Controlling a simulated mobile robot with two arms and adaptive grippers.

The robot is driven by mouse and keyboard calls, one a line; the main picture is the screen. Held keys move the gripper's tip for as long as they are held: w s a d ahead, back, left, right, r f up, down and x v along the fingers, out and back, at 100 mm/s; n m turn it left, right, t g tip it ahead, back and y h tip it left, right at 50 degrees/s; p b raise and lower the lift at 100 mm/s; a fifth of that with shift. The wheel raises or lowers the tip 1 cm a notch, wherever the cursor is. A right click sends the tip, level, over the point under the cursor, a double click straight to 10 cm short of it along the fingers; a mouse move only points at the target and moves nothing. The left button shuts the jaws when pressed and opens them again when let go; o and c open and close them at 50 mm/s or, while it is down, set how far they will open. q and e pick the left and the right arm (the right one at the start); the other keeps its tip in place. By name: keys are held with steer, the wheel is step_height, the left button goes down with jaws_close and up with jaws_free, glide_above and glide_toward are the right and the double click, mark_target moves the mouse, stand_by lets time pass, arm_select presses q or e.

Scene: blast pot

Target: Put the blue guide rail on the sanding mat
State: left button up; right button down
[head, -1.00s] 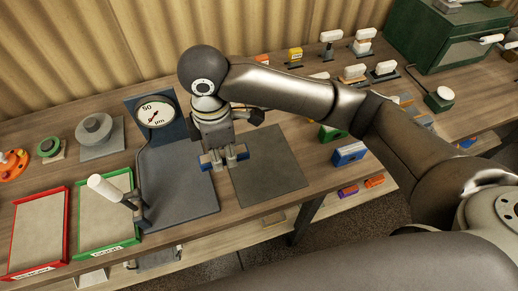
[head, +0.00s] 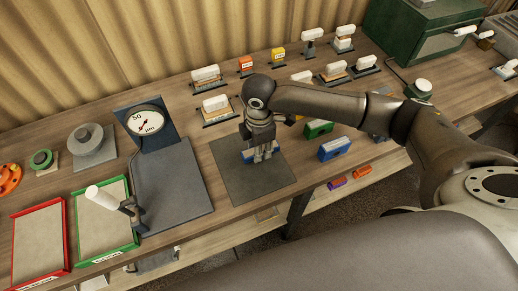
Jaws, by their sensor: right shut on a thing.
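The blue guide rail (head: 248,155) is in the jaws of my right gripper (head: 264,156), mostly hidden by the fingers, with a blue end showing at their left. My right gripper is shut on it and points down over the sanding mat (head: 252,193), a flat dark grey square on the bench. The rail is over the far half of the mat, low; I cannot tell whether it touches the mat. My left gripper is out of view.
A dial gauge (head: 151,122) stands behind a dark plate (head: 175,190) left of the mat. Green (head: 102,220) and red (head: 40,240) trays lie further left. White-topped blocks stand behind the mat. A blue box (head: 334,149) and green box (head: 318,128) are to its right.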

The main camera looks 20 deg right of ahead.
steer(key=shift+a+f, duration=0.1)
steer(key=shift+f, duration=0.45)
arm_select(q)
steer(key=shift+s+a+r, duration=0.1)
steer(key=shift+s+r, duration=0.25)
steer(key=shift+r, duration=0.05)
arm_select(e)
steer(key=shift+f, duration=0.35)
steer(key=shift+f, duration=0.15)
steer(key=c, duration=1.2)
jaws_free()
steer(key=shift+o, duration=0.2)
arm_select(q)
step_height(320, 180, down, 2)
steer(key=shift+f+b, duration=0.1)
steer(key=shift+b, duration=0.85)
arm_select(e)
step_height(320, 180, up, 12)
steer(key=shift+s, duration=0.15)
